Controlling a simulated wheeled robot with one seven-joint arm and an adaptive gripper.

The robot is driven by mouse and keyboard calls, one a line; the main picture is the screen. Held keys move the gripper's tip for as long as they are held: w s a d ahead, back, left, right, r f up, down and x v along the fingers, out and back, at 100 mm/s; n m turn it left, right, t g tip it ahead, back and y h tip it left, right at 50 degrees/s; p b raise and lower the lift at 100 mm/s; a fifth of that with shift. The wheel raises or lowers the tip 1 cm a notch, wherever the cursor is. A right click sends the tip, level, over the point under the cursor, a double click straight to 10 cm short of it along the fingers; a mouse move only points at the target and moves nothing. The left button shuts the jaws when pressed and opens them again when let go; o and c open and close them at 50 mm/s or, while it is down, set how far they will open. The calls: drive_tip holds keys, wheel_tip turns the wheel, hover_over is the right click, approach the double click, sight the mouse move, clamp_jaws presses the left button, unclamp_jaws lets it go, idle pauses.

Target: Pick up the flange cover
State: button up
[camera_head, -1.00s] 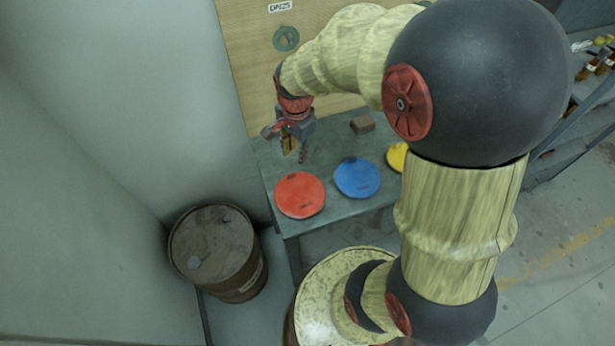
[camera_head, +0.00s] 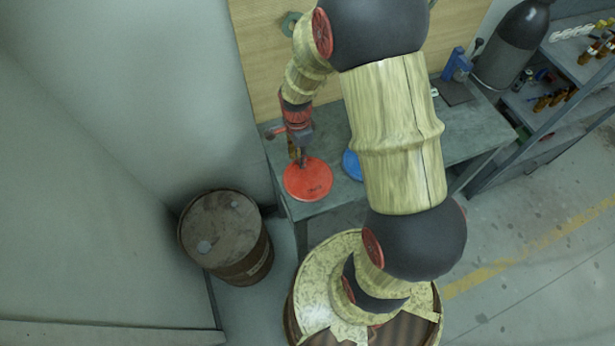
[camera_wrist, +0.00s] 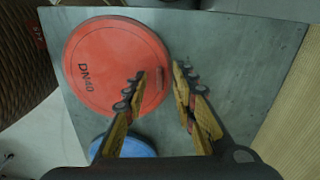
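A round red flange cover (camera_head: 308,182) lies flat near the left front corner of the table; in the wrist view (camera_wrist: 105,60) it reads DN40. A blue disc (camera_head: 352,165) lies to its right, mostly hidden behind my arm; part of it shows in the wrist view (camera_wrist: 128,147). My gripper (camera_head: 300,160) points down at the back edge of the red cover. In the wrist view my gripper (camera_wrist: 160,72) is open and empty, with the cover's rim showing between its fingertips. One finger overlaps the red disc, the other the bare table. I cannot tell whether they touch.
The grey table (camera_head: 335,200) stands against a wooden board (camera_head: 265,60). A rusty barrel (camera_head: 222,235) stands to the left front. A blue vise-like tool (camera_head: 457,65) sits at the table's right, near a dark cylinder (camera_head: 515,45) and shelves.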

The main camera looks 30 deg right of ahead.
drive_tip(key=shift+c, duration=1.2)
drive_tip(key=c, duration=0.4)
clamp_jaws()
